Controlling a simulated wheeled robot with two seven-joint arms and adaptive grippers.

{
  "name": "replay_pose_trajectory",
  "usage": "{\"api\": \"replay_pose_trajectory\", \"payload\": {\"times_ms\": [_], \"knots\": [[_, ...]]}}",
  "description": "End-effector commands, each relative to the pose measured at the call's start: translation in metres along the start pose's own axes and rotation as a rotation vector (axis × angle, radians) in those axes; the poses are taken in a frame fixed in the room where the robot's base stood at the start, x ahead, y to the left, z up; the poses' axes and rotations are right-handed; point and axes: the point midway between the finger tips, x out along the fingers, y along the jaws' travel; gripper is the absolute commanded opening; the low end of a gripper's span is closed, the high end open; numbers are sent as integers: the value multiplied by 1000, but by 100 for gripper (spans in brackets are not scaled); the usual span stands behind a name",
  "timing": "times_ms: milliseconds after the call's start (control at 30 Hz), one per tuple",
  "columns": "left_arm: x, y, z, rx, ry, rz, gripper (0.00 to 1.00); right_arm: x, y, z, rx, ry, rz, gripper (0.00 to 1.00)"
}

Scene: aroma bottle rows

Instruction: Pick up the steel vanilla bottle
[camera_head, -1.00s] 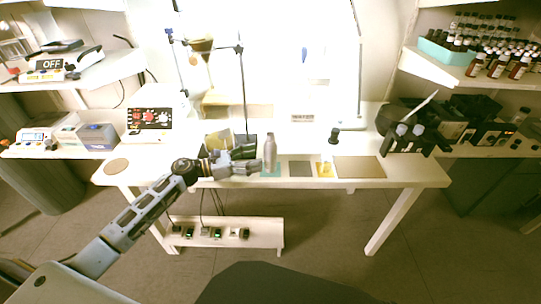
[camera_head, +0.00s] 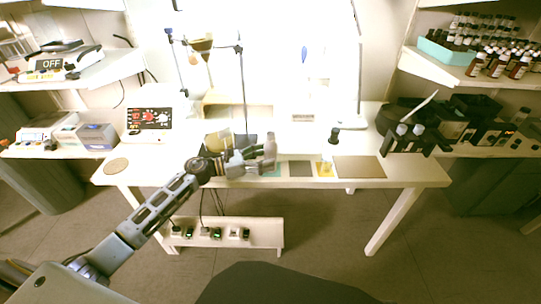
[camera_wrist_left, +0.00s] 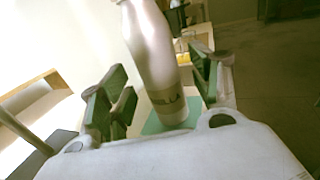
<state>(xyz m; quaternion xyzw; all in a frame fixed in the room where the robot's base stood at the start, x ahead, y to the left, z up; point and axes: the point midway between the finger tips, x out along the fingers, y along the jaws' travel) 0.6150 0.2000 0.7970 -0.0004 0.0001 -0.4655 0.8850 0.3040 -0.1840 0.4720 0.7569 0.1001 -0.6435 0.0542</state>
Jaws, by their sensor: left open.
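The steel vanilla bottle (camera_head: 270,147) stands upright near the front edge of the white table in the head view, partly hidden by my left gripper. In the left wrist view the bottle (camera_wrist_left: 152,50) is large, with part of a dark label reading "LLA" near its base. My left gripper (camera_head: 262,158) is open at the bottle, and its green-padded fingers (camera_wrist_left: 158,92) are on either side of it. In the wrist view I cannot tell whether either pad touches it. The bottle's base is on a teal mat (camera_wrist_left: 157,124). My right gripper is not in view.
A grey square mat (camera_head: 300,169), a yellow mat (camera_head: 325,170) and a brown mat (camera_head: 360,167) lie to the right. A small dark-capped bottle (camera_head: 334,136) stands behind the yellow mat. A lab stand (camera_head: 243,95) rises behind my gripper.

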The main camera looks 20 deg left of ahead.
Motion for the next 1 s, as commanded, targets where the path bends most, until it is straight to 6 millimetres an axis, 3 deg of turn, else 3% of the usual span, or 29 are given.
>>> {"api": "replay_pose_trajectory", "payload": {"times_ms": [300,800,1000], "knots": [[22,0,0,1,-1,0,63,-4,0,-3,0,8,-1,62],[23,0,0,1,0,0,63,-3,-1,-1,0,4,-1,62],[23,0,0,1,0,0,37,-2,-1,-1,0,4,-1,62]]}}
